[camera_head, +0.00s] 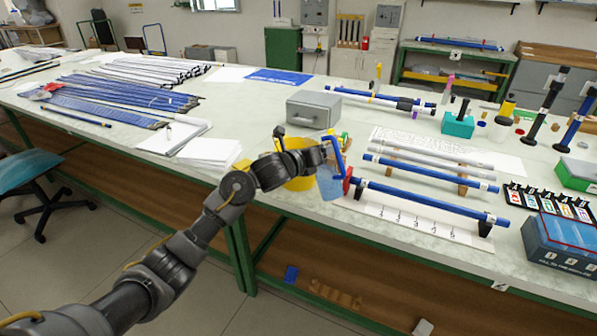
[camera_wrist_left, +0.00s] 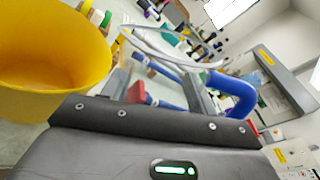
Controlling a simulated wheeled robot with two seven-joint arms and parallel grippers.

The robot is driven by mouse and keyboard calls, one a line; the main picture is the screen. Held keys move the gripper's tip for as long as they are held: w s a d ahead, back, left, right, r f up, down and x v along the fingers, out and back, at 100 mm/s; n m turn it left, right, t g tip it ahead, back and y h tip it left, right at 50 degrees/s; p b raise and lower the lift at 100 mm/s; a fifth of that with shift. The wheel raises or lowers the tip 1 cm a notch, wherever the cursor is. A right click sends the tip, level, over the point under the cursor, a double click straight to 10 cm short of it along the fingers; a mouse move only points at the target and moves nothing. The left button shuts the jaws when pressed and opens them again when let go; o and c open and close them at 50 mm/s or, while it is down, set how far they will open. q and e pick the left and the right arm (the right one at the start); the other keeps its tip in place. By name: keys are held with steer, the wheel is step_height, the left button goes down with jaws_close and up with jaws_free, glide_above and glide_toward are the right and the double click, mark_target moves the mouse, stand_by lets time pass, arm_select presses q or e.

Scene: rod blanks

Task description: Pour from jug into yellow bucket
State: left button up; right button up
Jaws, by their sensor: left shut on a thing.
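The jug (camera_head: 329,185) is pale translucent blue with a thick blue handle (camera_head: 337,158). My left gripper (camera_head: 327,152) is shut on the jug and holds it just right of the yellow bucket (camera_head: 299,172), near the table's front edge. The jug looks tilted, but how far is hard to tell. In the left wrist view the clear rim of the jug (camera_wrist_left: 165,47) and its blue handle (camera_wrist_left: 238,92) show beyond the gripper, with the bucket (camera_wrist_left: 50,60) at the left. My wrist partly hides the bucket in the head view. My right gripper is out of view.
A grey metal box (camera_head: 313,110) stands behind the bucket. Blue rods (camera_head: 430,203) lie on supports to the right. A stack of white paper (camera_head: 208,153) and bundles of rods (camera_head: 125,95) lie to the left. The table is clear between the paper and the grey box.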

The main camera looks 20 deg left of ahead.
arm_select(q)
steer(key=shift+w+d+f, duration=0.1)
steer(key=shift+w, duration=0.25)
steer(key=shift+w+d+b, duration=0.1)
steer(key=shift+w+b, duration=0.2)
steer(key=shift+b, duration=0.15)
steer(key=shift+w+d, duration=0.1)
steer(key=shift+w, duration=0.05)
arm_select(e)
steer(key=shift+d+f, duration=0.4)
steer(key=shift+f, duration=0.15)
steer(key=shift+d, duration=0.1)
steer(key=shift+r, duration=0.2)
arm_select(q)
steer(key=shift+n+p, duration=0.3)
steer(key=shift+p, duration=0.1)
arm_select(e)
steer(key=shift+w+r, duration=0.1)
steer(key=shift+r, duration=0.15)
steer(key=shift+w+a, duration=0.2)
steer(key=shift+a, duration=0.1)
